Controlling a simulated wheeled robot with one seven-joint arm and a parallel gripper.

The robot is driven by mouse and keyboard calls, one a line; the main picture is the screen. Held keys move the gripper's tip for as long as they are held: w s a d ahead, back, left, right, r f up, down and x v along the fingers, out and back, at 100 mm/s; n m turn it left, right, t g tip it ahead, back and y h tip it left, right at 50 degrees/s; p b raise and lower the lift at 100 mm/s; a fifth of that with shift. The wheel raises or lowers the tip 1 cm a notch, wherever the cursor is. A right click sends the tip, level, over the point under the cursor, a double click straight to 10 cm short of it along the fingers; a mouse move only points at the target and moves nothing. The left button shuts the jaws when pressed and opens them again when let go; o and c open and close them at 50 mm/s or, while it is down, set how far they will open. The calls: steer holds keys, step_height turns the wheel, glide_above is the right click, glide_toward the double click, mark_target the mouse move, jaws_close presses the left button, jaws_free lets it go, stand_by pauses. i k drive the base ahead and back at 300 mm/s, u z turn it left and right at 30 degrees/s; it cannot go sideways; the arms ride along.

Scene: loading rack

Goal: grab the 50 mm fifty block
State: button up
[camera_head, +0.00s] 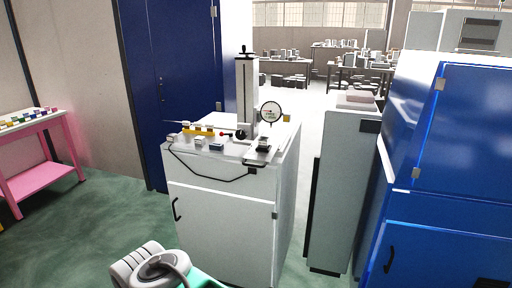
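Several small blocks stand on top of the white cabinet (222,215). A pale block (199,142) and a bluish-grey block (217,145) are near its front edge, with another small pale block (172,137) at the left. A yellow and dark strip of pieces (197,130) lies behind them. The markings are too small to read, so I cannot tell which is the 50 mm block. Part of my arm, white and teal, shows at the bottom, apart from the cabinet top. My gripper's fingers are not in view.
A tall gauge stand (247,95) with a round dial (270,112) rises behind the blocks. A black cable hangs over the cabinet front. A pink table (45,160) stands left, a grey cabinet (343,190) and blue cabinet (450,170) right. Green floor is clear at left.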

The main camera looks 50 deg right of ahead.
mark_target(263, 142)
steer(key=u, duration=0.1)
steer(key=i, duration=0.9)
steer(key=z, duration=0.7)
steer(key=i, duration=0.7)
steer(key=z, duration=0.8)
